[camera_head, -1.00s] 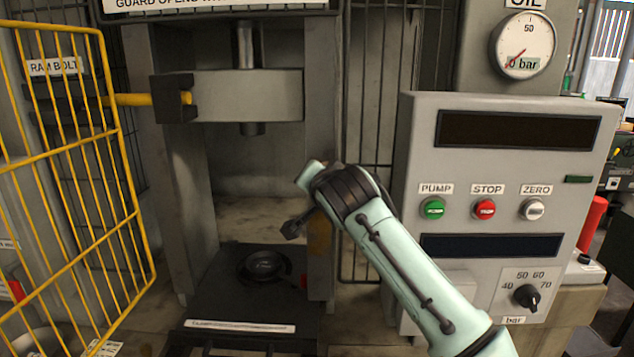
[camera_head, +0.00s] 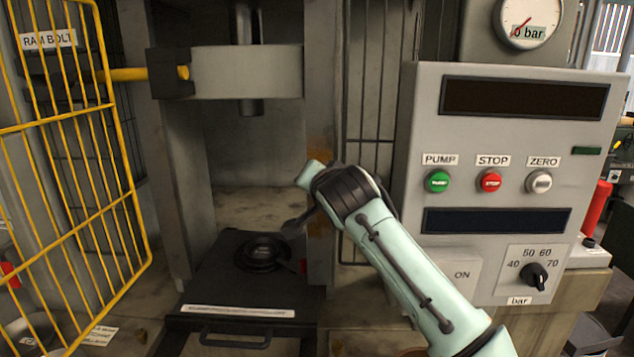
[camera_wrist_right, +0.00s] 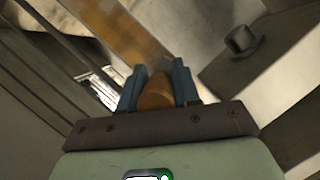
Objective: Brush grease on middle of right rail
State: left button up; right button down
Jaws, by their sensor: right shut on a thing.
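The right rail (camera_head: 320,110) is the grey upright on the right of the press, with a brown-orange patch partway up. In the right wrist view a brown-orange band (camera_wrist_right: 122,38) runs along a grey surface ahead of the jaws. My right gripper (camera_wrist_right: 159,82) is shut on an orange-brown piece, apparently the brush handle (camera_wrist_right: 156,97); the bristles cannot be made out. In the head view my right wrist stands in front of the right rail and largely hides the hand. Contact with the rail cannot be told. My left gripper is not in view.
A black round die (camera_head: 263,252) sits on the dark press bed (camera_head: 215,275). The ram (camera_head: 250,105) hangs above it. A yellow guard gate (camera_head: 125,200) stands open at left. The control panel (camera_head: 500,230) is close on the right of my arm.

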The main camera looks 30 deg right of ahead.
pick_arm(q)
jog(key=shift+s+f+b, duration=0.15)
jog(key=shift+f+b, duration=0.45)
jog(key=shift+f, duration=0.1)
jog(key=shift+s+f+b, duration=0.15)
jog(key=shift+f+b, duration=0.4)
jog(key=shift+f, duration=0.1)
